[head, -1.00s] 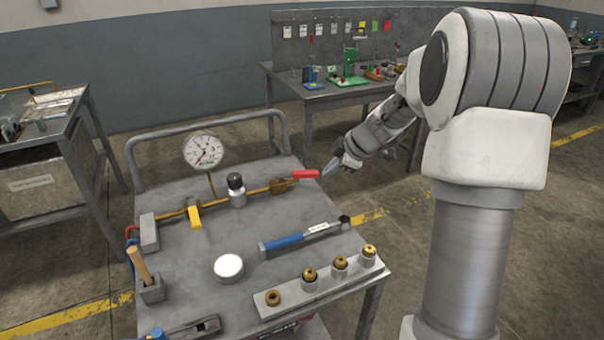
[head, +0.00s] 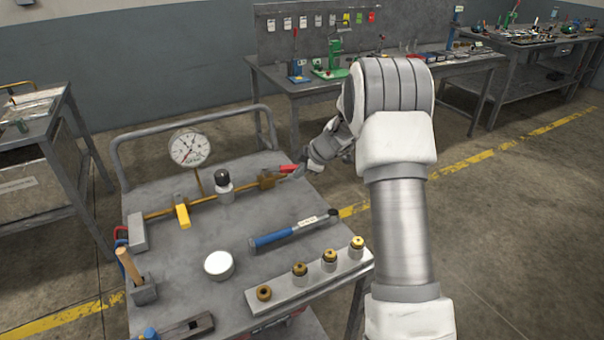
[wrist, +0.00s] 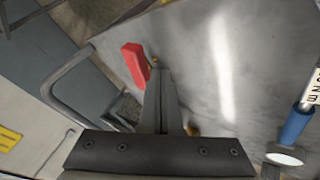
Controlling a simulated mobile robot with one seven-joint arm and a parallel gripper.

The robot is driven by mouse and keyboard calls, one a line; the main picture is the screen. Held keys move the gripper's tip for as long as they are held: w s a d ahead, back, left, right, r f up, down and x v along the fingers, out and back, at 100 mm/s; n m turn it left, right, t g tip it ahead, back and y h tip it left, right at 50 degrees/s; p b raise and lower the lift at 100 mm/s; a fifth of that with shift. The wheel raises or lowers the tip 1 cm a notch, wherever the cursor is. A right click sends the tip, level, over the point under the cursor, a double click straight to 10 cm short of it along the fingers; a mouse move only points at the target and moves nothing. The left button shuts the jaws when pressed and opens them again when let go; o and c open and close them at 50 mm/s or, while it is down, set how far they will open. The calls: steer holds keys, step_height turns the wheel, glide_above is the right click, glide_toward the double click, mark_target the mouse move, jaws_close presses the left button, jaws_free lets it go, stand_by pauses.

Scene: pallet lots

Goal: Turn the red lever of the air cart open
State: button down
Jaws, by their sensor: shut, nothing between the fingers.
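The air cart (head: 190,265) stands in front of me with a brass pipe along its far part. The red lever (head: 287,168) is at the pipe's right end, by a brass valve body (head: 266,180). My gripper (head: 299,172) is at the lever's right end, its fingers shut and empty. In the wrist view the red lever (wrist: 135,62) lies just left of the shut fingertips (wrist: 157,72). They look close to it or touching; I cannot tell which. The fingers hide part of the valve.
A pressure gauge (head: 189,148) and a yellow lever (head: 182,213) are on the same pipe. A blue-handled wrench (head: 292,231), a white round lid (head: 218,265) and a rail of brass fittings (head: 310,284) lie nearer. A cart handle (head: 190,120) rises behind.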

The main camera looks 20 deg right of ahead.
steer(key=shift+w, duration=0.45)
steer(key=shift+d, duration=0.1)
steer(key=b, duration=0.1)
steer(key=w+n+b, duration=0.1)
steer(key=shift+w+d+f+g+y+b, duration=0.2)
steer(key=shift+d+f+g+y+b, duration=0.1)
steer(key=shift+y+b, duration=0.1)
steer(key=shift+w+d+r+n+g+y+b, duration=0.1)
steer(key=shift+w+d+n+g+y+b, duration=0.1)
steer(key=shift+w+n+b, duration=0.25)
steer(key=shift+w+d+r+n+g+y+b, duration=0.1)
steer(key=shift+w+n+y+b, duration=0.15)
steer(key=shift+n, duration=0.3)
steer(key=shift+w+d+b, duration=0.1)
steer(key=shift+w+b, duration=0.3)
steer(key=shift+w, duration=0.05)
steer(key=shift+w+r, duration=0.2)
steer(key=shift+s+f, duration=0.1)
steer(key=shift+s, duration=0.05)
